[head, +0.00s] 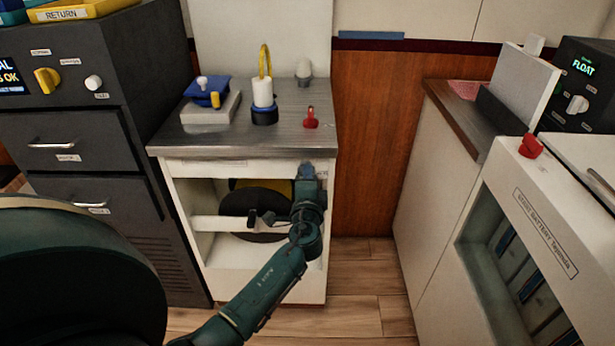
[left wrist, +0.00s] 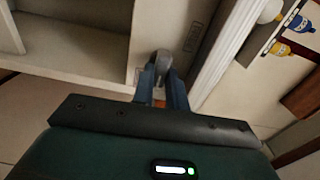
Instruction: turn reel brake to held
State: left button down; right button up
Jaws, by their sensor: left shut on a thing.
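A dark reel (head: 240,203) sits in the open bay of the white cabinet (head: 187,240), partly hidden by my left arm and a white crossbar. My left gripper (head: 307,170) is at the upper right of the cabinet front, just under the metal worktop edge. In the left wrist view, its fingers (left wrist: 162,80) are shut on a small grey knob or lever (left wrist: 161,58) beside a labelled white panel. I take this to be the reel brake. The fingers hide most of it, so its setting cannot be told. My right gripper is not in view.
The worktop (head: 200,140) holds a blue device (head: 207,91), a white canister with a yellow loop (head: 263,92) and a red lever (head: 310,118). A dark drawer cabinet (head: 70,130) stands left, a white battery unit (head: 530,200) right. Floor between is clear.

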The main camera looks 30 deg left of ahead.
pick_arm(q)
jog(key=shift+r+m, duration=0.1)
jog(key=shift+m, duration=0.2)
jog(key=c, duration=1.4)
grip_release()
jog(key=v, duration=1.3)
jog(key=shift+b, duration=0.3)
jog(key=shift+s, duration=0.1)
